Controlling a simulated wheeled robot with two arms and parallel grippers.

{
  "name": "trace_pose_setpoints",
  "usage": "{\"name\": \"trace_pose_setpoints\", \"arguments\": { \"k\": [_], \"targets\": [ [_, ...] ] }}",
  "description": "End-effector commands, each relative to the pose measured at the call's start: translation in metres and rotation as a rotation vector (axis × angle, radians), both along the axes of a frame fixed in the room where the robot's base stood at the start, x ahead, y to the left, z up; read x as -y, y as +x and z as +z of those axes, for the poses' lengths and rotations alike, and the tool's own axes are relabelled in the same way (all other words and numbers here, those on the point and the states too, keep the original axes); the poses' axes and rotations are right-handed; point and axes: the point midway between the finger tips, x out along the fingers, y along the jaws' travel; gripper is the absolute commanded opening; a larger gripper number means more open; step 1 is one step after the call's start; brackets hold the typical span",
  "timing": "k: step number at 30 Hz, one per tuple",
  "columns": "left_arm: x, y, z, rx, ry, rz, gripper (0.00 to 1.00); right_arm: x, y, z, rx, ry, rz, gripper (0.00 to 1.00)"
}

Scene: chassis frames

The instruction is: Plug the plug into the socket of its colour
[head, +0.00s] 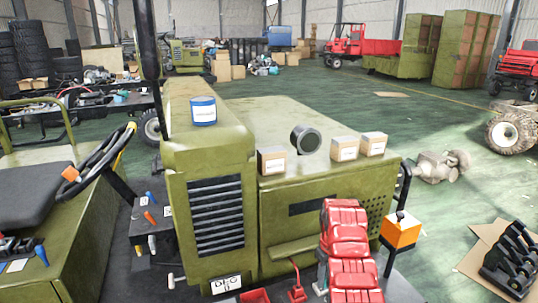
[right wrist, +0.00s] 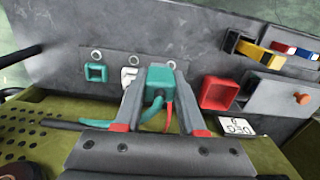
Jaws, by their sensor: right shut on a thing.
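The teal plug (right wrist: 158,84) is held between the two grey fingers of my right gripper (right wrist: 156,95), in the right wrist view. A larger red socket (right wrist: 219,93) is to the right of the gripper. Whether the plug touches the panel cannot be told. I cannot make out the right gripper's fingertips in the head view. My left gripper is not in view.
The grey panel (right wrist: 60,58) carries a white mark (right wrist: 128,78) beside the left finger and a yellow handle (right wrist: 245,47) at right. In the head view, an orange box (head: 400,231) stands right of the olive machine (head: 215,157).

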Motion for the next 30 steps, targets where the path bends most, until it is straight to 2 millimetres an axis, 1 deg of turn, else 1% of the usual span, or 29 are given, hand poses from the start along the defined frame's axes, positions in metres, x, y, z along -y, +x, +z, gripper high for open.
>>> {"name": "trace_pose_setpoints", "arguments": {
  "k": [4,8,9,11,13,15,19,24,30],
  "targets": [
    [0.0,0.0,-0.008,0.0,0.0,0.0,0.5,0.008,0.006,0.014,-0.002,0.004,-0.046,0.0],
    [0.0,0.0,-0.018,0.0,0.0,0.0,0.5,0.018,0.012,0.034,0.003,0.003,-0.127,0.0],
    [0.0,0.0,-0.021,0.0,0.0,0.0,0.5,0.018,0.012,0.04,0.001,0.004,-0.152,0.0],
    [0.0,0.0,-0.021,0.0,0.0,0.0,0.5,0.018,0.011,0.045,0.001,0.004,-0.174,0.0],
    [0.0,0.0,-0.027,0.0,0.0,0.0,0.5,0.02,0.009,0.05,-0.001,0.004,-0.217,0.0],
    [0.0,0.0,-0.035,0.0,0.0,0.0,0.5,0.017,0.004,0.058,0.002,0.007,-0.275,0.0],
    [0.0,0.0,-0.04,0.0,0.0,0.0,0.5,0.011,-0.006,0.063,0.001,0.002,-0.348,0.0],
    [0.0,0.0,-0.044,0.0,0.0,0.0,0.5,0.003,-0.016,0.065,-0.002,-0.001,-0.399,0.0],
    [0.0,0.0,-0.045,0.0,0.0,0.0,0.5,-0.001,-0.018,0.067,0.001,0.0,-0.413,0.0]
  ]
}}
